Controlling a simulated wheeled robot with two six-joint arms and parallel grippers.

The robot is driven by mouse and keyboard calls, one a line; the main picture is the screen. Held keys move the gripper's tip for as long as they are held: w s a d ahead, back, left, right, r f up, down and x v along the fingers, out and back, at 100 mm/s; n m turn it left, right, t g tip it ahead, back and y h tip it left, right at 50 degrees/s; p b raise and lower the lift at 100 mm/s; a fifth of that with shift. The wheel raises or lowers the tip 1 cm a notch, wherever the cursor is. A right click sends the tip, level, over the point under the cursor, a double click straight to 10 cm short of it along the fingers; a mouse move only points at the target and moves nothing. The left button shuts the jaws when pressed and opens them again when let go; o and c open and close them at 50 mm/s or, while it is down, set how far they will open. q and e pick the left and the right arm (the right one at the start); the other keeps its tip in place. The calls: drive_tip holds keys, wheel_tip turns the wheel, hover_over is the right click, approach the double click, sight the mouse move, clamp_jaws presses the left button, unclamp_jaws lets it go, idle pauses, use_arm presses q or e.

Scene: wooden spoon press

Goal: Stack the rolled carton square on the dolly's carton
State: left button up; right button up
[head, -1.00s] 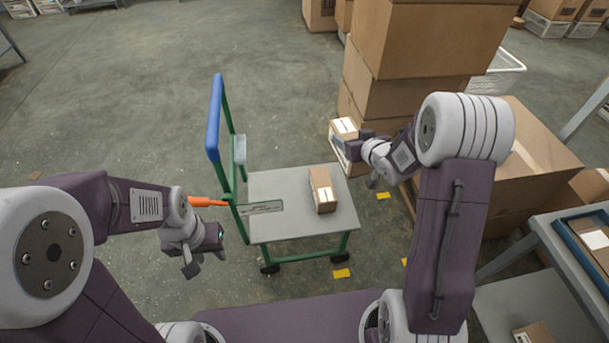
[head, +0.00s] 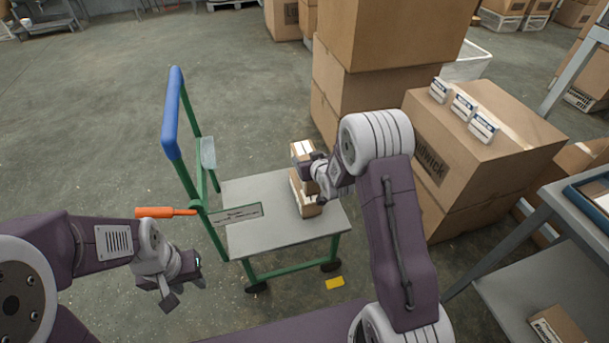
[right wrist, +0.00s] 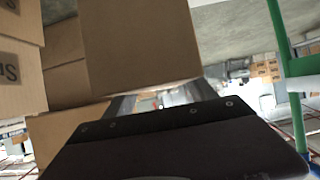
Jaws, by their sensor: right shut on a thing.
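The dolly (head: 270,235) has a grey deck, a green frame and a blue push handle (head: 172,110). A small brown carton (head: 305,207) lies on the right part of its deck, partly covered by my right arm. My right gripper (head: 308,170) is shut on the rolled carton (head: 301,149), a small box with a white label, at or just above the far end of the dolly's carton. Contact between the two cannot be told. In the right wrist view the held carton (right wrist: 140,45) fills the upper middle. My left gripper (head: 184,290) is empty and open, left of the dolly.
Tall stacked boxes (head: 375,40) stand behind the dolly. A big carton (head: 480,150) with several small labelled items on top is to the right. A grey shelf cart (head: 530,280) stands at the lower right. An orange handle (head: 165,212) is near the dolly's left side.

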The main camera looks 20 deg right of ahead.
drive_tip(key=shift+w+a+f, duration=0.3)
drive_tip(key=shift+a, duration=0.25)
drive_tip(key=shift+f+b, duration=1.25)
drive_tip(key=shift+f, duration=0.95)
drive_tip(key=o, duration=1.7)
drive_tip(key=shift+r, duration=0.15)
